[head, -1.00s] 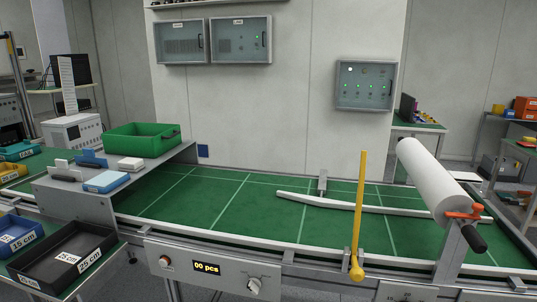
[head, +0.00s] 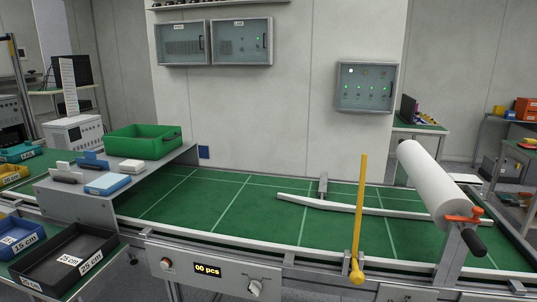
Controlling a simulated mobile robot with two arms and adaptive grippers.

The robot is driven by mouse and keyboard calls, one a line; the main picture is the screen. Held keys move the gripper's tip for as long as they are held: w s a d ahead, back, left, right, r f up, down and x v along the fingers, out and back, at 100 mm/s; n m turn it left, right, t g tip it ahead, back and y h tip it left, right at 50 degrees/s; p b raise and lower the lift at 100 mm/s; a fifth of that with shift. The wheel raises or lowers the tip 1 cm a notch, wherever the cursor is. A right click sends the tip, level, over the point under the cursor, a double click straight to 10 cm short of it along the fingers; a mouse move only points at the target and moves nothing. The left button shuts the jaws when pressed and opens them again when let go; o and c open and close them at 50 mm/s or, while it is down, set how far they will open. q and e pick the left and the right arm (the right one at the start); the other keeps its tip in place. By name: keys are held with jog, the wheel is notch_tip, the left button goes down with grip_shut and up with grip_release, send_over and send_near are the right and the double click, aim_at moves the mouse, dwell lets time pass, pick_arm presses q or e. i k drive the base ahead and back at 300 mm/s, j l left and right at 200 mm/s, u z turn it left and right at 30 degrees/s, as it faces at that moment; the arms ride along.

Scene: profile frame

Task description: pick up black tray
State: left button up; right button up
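The black tray (head: 42,270) sits at the lower left on a low side table, with white "25 cm" labels on its walls. It looks empty and is close to the lower left edge of the view. A blue tray (head: 40,236) labelled "15 cm" stands just behind it to the left. Neither of my grippers is in the head view.
A grey raised shelf (head: 60,198) stands behind the tray, bearing a green bin (head: 145,142) and small boxes. The green work surface (head: 250,210) to the right is mostly clear. A yellow lever (head: 359,215) and a white roll (head: 432,185) stand at the right.

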aim_at(53, 267)
jog(key=u, duration=1.35)
